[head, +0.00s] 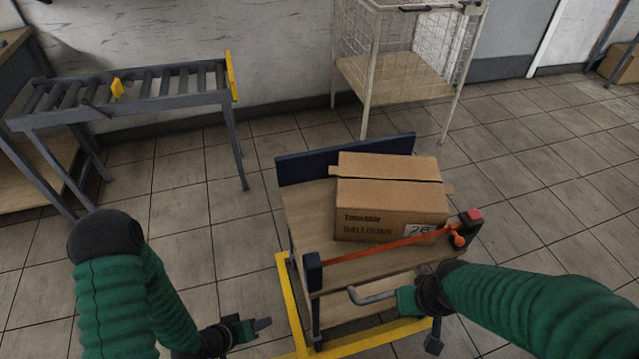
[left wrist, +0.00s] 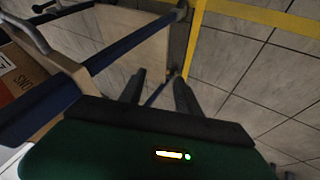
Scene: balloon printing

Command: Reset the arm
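My left gripper (head: 258,325) hangs low at the left of a wooden cart (head: 305,215), apart from it. My right gripper (head: 402,298) is at the front of the cart, by the end of a bent grey handle (head: 372,297). Its fingers are too small and covered to tell whether they grip the handle. A closed cardboard box (head: 392,205) with printed lettering and a label sits on the cart top.
A red-orange strap (head: 385,243) crosses the cart's front below the box. Yellow floor tape (head: 291,305) borders the cart. A roller conveyor (head: 165,95) stands at the back left, and a wire cage (head: 405,55) behind the cart. Open tiled floor (head: 200,230) lies left of the cart.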

